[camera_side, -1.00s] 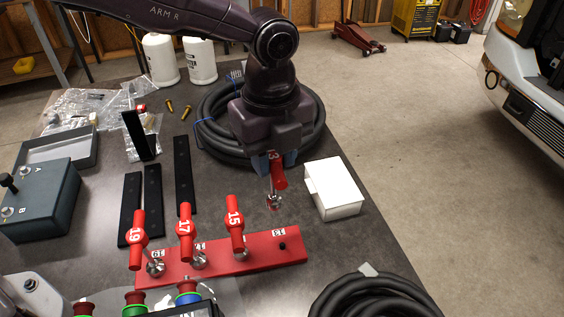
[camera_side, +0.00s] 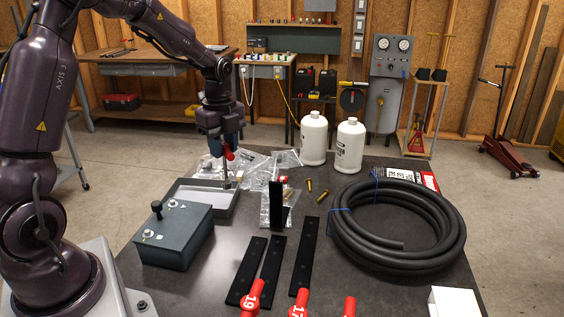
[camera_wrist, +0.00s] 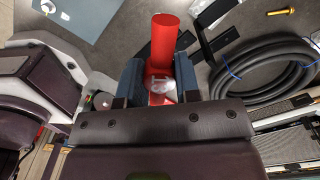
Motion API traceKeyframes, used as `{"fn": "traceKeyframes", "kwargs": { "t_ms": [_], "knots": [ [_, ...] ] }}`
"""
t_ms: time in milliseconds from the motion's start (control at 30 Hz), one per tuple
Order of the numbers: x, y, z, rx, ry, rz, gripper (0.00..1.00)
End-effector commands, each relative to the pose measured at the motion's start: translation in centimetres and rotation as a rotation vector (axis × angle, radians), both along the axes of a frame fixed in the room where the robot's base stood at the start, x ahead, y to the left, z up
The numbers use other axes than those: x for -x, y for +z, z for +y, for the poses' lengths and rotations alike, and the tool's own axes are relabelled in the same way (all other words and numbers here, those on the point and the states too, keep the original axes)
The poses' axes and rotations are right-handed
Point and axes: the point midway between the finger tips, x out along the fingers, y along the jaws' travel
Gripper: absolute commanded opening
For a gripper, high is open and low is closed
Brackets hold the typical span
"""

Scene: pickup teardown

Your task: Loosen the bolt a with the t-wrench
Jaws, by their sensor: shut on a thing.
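My gripper (camera_side: 226,146) is shut on a red-handled t-wrench (camera_side: 229,154), held upright with its silver shaft down over the shallow grey tray (camera_side: 218,212). In the wrist view, the red handle (camera_wrist: 163,45) sits between my blue fingers (camera_wrist: 158,84). The dark teal box (camera_side: 172,245) stands just in front of the tray. Its top has a black knob (camera_side: 156,209) and two small silver bolt-like fittings, one at the back (camera_side: 173,203) and one at the front left (camera_side: 148,234). I cannot read their letters now. The wrench is behind and right of the box, apart from it.
Red wrenches marked 19 (camera_side: 250,299) and 17 (camera_side: 299,304) stand at the bottom edge.

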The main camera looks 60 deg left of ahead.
Motion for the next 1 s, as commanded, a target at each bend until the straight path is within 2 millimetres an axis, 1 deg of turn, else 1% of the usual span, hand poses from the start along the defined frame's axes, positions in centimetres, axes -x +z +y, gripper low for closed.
{"fn": "traceKeyframes", "kwargs": {
  "t_ms": [33, 100, 200, 300, 400, 567, 800, 1000],
  "knots": [
    [1.9, 0.1, 2.1, 0.000, 0.051, 0.000, 0.00],
    [4.2, 0.1, 4.2, 0.000, 0.104, 0.000, 0.00],
    [7.2, 0.1, 6.5, 0.000, 0.168, -0.001, 0.00],
    [9.5, 0.1, 7.9, 0.001, 0.216, -0.002, 0.00],
    [11.0, 0.1, 8.7, 0.002, 0.246, -0.002, 0.00],
    [11.8, -0.4, 9.0, 0.003, 0.260, -0.001, 0.00],
    [11.8, -2.4, 9.0, 0.003, 0.260, 0.000, 0.00],
    [11.8, -3.6, 9.0, 0.003, 0.260, -0.001, 0.00]
  ]
}}
